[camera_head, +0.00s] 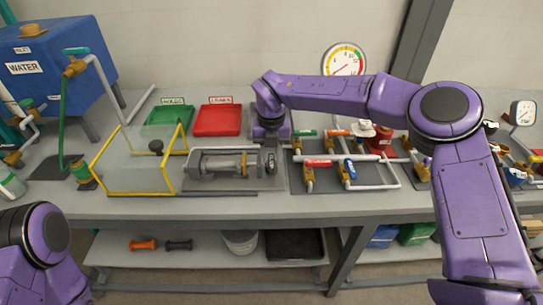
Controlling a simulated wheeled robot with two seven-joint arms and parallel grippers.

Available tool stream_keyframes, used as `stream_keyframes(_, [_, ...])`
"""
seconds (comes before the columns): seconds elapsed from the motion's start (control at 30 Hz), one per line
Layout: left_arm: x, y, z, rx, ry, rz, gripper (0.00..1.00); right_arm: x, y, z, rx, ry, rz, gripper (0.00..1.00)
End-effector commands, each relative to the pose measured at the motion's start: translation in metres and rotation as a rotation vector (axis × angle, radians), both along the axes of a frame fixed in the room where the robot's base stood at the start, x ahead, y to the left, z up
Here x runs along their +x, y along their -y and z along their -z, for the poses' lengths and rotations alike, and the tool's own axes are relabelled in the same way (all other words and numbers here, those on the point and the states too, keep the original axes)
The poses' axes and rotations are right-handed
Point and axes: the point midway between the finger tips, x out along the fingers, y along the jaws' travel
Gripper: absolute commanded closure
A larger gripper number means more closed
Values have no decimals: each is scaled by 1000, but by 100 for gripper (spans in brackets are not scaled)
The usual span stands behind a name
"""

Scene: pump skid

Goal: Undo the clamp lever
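My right arm reaches in from the right, and its gripper (271,148) points down at the right end of the grey pump unit (222,163) on the bench. A small dark part (271,165) at that end, just below the gripper, may be the clamp lever; it is too small to be sure. I cannot tell whether the gripper touches it. The fingers are small and dark, so their opening is unclear. Of my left arm only a purple link shows at the lower left; its gripper is out of the picture.
A yellow-framed clear guard (132,172) stands left of the pump. Green (168,115) and red (218,120) trays lie behind. A blue water tank (55,65) stands at the back left.

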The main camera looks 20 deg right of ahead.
Motion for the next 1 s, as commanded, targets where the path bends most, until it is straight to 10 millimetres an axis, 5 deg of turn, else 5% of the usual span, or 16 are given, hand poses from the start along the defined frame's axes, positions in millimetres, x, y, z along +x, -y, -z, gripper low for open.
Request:
stream_keyframes(0.4, [0,0,-3,0,0,0,38,-1,1,18,0,1,2,69])
stream_keyframes(0.5, [0,0,-3,0,0,0,38,-1,1,18,0,1,2,98])
stream_keyframes(0.53, [0,0,-3,0,0,0,38,-1,1,18,0,1,2,100])
stream_keyframes(1.0, [0,0,-11,0,0,0,38,-1,4,15,1,0,-83,100])
